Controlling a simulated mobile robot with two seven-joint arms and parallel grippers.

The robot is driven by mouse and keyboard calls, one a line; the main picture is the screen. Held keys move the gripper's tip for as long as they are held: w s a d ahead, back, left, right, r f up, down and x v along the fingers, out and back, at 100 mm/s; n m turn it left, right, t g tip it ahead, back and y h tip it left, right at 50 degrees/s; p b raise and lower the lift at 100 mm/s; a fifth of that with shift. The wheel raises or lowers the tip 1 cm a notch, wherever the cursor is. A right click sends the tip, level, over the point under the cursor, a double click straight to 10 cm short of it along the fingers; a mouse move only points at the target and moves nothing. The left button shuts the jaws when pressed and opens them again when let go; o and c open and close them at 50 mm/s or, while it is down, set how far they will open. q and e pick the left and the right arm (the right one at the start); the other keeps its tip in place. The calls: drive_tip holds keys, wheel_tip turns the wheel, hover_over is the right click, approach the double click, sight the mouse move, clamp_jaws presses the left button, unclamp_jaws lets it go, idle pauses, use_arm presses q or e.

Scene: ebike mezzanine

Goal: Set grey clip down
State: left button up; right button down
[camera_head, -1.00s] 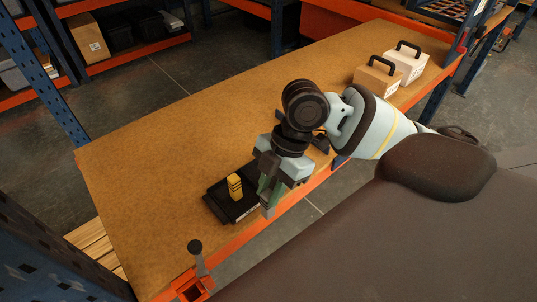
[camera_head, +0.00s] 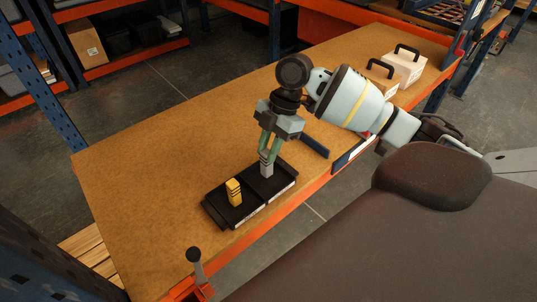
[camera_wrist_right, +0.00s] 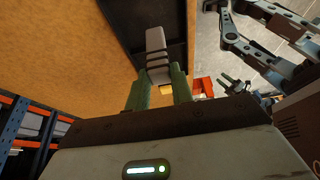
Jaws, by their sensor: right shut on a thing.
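My right gripper (camera_head: 266,152) has its green fingers shut on the grey clip (camera_head: 267,168), a small upright block. The clip is over the right-hand black tray (camera_head: 284,184); I cannot tell whether its lower end touches the tray. In the right wrist view the ridged grey clip (camera_wrist_right: 156,48) sticks out from between the fingers (camera_wrist_right: 158,88), with the dark tray (camera_wrist_right: 122,14) beyond it. A yellow clip (camera_head: 234,192) stands in the left-hand black tray (camera_head: 215,212), apart from the gripper.
The trays lie near the front edge of the brown workbench (camera_head: 160,150), whose far left part is bare. A dark blue bar (camera_head: 314,146) lies right of the gripper. Two boxes with black handles (camera_head: 404,66) stand at the far right. A lever with a dark knob (camera_head: 194,256) rises at the front.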

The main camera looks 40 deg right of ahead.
drive_tip(key=shift+w+d, duration=0.2)
drive_tip(key=shift+w, duration=0.05)
drive_tip(key=shift+w+f, duration=0.1)
drive_tip(key=shift+f, duration=1.65)
drive_tip(key=shift+f, duration=0.15)
drive_tip(key=c, duration=1.2)
unclamp_jaws()
drive_tip(key=shift+c, duration=0.2)
drive_tip(key=v, duration=1.2)
